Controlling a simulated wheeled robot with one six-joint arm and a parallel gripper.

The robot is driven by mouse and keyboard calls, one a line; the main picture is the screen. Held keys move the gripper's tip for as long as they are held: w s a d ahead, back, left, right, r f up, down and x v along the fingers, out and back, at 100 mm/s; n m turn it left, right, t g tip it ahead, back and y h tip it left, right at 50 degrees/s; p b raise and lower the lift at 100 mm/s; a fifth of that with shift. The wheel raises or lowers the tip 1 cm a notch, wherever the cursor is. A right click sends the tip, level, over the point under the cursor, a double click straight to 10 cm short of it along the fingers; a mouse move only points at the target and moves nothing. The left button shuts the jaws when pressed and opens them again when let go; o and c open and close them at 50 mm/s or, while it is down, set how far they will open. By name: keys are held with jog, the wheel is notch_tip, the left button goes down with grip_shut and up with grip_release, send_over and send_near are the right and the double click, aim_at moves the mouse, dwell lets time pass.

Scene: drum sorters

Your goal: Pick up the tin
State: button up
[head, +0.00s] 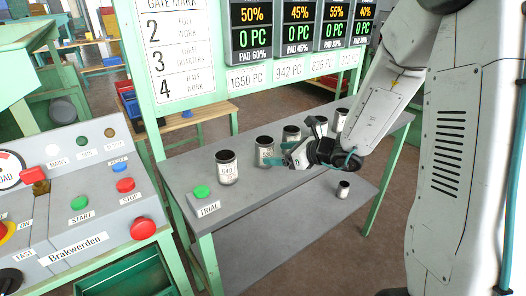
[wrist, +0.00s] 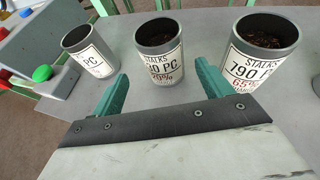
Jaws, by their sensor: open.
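Several open grey tins with white labels stand upright in a row on the grey bench. In the head view they are a front tin (head: 227,170), a second tin (head: 264,153), a third tin (head: 291,133) and a far tin (head: 341,119). A smaller dark-topped tin (head: 343,190) stands lower down, on the shelf. The wrist view shows a left tin (wrist: 90,52), a middle tin (wrist: 160,60) and a right tin (wrist: 258,60) with dark contents. My gripper (head: 281,154) is open and empty, beside the row. Its teal fingers (wrist: 162,80) point at the middle tin, apart from it.
The bench (head: 190,165) carries a green TRIAL button (head: 202,191) at its near left end. A control panel (head: 85,200) with several buttons stands at left. A green-framed board with count displays (head: 250,32) rises behind the bench. The lower shelf (head: 300,235) is mostly clear.

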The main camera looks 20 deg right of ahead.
aim_at(264, 154)
jog(key=x, duration=0.7)
jog(key=shift+w+d+f, duration=0.2)
jog(key=shift+f, duration=0.15)
jog(key=c, duration=1.1)
